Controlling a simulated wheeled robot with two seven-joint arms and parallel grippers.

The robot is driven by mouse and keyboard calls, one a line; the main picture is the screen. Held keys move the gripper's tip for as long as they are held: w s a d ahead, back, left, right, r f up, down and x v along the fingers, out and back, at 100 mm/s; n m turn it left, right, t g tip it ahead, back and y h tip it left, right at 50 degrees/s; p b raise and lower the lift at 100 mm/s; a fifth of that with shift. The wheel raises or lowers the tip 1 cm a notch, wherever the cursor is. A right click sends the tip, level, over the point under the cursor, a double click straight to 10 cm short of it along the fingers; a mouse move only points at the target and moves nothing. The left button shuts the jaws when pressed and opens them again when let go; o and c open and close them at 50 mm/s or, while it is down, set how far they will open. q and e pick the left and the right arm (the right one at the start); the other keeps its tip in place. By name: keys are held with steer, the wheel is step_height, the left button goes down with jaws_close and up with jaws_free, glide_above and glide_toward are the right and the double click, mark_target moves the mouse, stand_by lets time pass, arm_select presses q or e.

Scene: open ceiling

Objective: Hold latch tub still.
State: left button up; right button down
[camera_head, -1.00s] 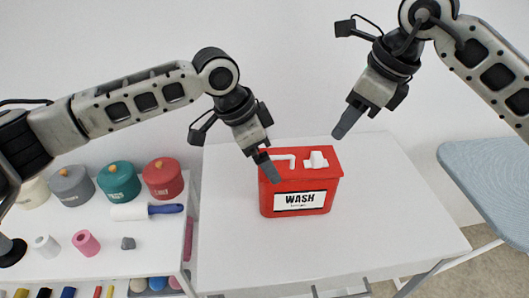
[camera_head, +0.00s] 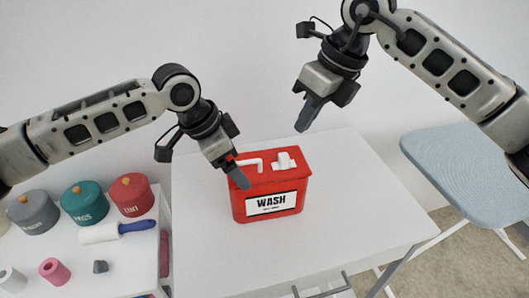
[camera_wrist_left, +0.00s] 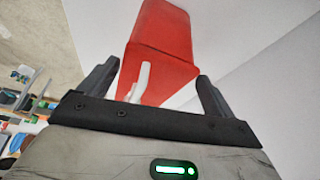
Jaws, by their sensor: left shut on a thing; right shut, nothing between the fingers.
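The latch tub (camera_head: 240,208) is a red box labelled WASH, upright on the white table, with a white handle and a white cap on its top. My left gripper (camera_head: 238,178) is shut on the tub at its left end, with one dark finger in front of the red wall. In the left wrist view the tub (camera_wrist_left: 160,40) lies between the two fingers (camera_wrist_left: 155,88), which stand apart on either side of it. My right gripper (camera_head: 303,124) is shut and empty, in the air behind and above the tub's right side.
The white table (camera_head: 350,200) is bare around the tub. At left, a white shelf unit (camera_head: 130,262) holds grey, teal and red canisters, a blue-handled roller (camera_head: 115,231) and small spools. At right stands a light-blue padded board (camera_head: 465,165).

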mark_target(268, 169)
steer(key=m, duration=0.8)
steer(key=w+a+m+g, duration=0.1)
steer(key=m, duration=0.7)
steer(key=m+g, duration=0.1)
steer(key=m, duration=0.8)
steer(key=shift+w+a+r, duration=0.25)
steer(key=shift+a+r, duration=0.15)
arm_select(q)
steer(key=shift+w+r, duration=0.1)
arm_select(e)
steer(key=x, duration=1)
steer(key=shift+a, duration=0.1)
